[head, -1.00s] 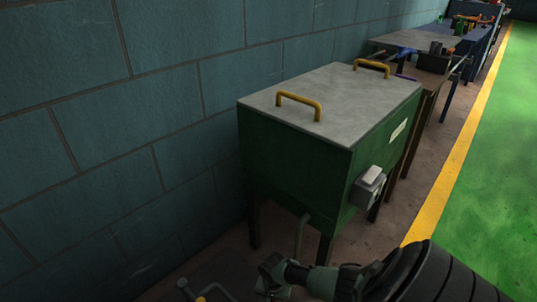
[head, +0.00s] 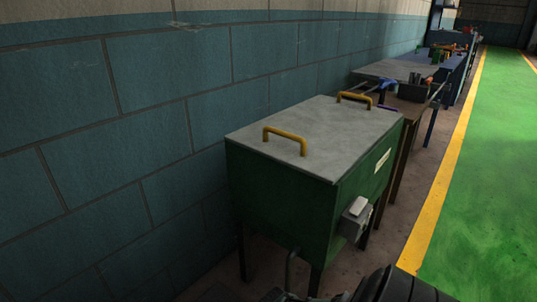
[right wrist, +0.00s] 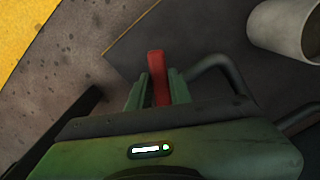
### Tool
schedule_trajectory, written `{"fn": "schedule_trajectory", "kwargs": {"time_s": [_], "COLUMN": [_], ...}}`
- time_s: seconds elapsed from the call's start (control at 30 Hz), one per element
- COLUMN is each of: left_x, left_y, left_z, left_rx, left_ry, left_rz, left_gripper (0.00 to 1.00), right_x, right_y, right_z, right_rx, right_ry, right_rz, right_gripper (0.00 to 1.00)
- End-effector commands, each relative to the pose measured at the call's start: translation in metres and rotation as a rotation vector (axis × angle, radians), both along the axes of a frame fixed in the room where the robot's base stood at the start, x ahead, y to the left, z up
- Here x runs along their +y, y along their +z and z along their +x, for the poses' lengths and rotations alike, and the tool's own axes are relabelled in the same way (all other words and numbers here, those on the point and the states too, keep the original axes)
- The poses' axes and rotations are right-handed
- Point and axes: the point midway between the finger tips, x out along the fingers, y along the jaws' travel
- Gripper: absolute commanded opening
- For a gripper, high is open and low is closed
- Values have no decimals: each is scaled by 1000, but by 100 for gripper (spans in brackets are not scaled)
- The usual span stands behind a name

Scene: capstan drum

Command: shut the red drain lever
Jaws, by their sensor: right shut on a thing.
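The red lever (right wrist: 156,62) shows in the right wrist view, its red end sticking up past the fingers. My right gripper (right wrist: 158,84) is shut on it, with one green finger on each side. The lever's lower part and pivot are hidden by the gripper. In the head view the lever cannot be made out, and only the top of my right arm shows at the bottom edge. My left gripper is in neither current view.
A green tank (head: 280,197) on legs, with a grey lid and yellow handles, stands against the block wall. A grey switch box (head: 355,218) is on its side. In the right wrist view a curved pipe (right wrist: 222,66) and a pale cylinder (right wrist: 284,28) are close to the gripper.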

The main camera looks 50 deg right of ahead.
Motion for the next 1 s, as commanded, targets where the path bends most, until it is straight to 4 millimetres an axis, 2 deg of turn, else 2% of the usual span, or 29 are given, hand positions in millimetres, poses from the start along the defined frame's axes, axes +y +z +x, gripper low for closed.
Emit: {"fn": "schedule_trajectory", "kwargs": {"time_s": [0.2, 0.5, 1.0], "left_x": [-3, -8, -11], "left_y": [7, 25, 40], "left_z": [5, 17, 23], "left_rx": [-44, -150, -225], "left_ry": [-3, -10, -15], "left_rz": [-11, -36, -53], "left_gripper": [50, 50, 50], "right_x": [-6, -15, -21], "right_y": [-2, -2, -1], "right_z": [-7, -10, -10], "right_rx": [7, 6, 6], "right_ry": [199, 409, 535], "right_rz": [4, 5, 5], "right_gripper": [0, 0, 0]}}
